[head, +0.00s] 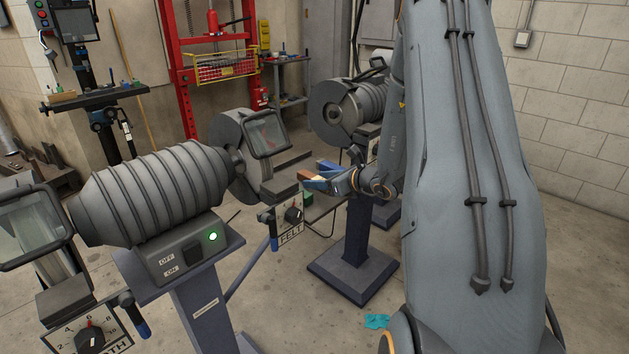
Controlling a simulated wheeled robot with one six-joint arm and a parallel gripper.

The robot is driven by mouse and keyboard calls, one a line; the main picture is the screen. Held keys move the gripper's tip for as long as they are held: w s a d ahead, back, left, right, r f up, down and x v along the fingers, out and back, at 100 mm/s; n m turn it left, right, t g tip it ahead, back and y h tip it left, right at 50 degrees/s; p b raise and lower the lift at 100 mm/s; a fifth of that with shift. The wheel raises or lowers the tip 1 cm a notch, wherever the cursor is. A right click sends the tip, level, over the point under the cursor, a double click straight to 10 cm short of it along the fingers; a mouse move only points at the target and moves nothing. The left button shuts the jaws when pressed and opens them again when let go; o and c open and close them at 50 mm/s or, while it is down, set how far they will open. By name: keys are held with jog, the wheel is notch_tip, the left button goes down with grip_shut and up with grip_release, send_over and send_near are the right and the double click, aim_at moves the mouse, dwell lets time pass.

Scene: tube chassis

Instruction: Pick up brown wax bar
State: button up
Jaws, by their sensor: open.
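A small brown block (305,175), which looks like the brown wax bar, shows just beyond the fingertips of my gripper. A blue block (330,166) lies beside it, behind the gripper. My gripper (318,184) is open and points left from the end of my arm, close to the brown block. I cannot tell whether the fingers touch the block or stand around it. The gripper hides part of the blocks and of the surface under them.
A grey grinder (155,190) with a lit green lamp stands at the left front, its wheel and FELT dial box (290,222) close to the gripper. Another grinder (345,110) stands behind. A teal cloth (377,321) lies on the floor. A red press frame (185,75) is at the back.

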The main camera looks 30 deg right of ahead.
jog(key=c, duration=1.1)
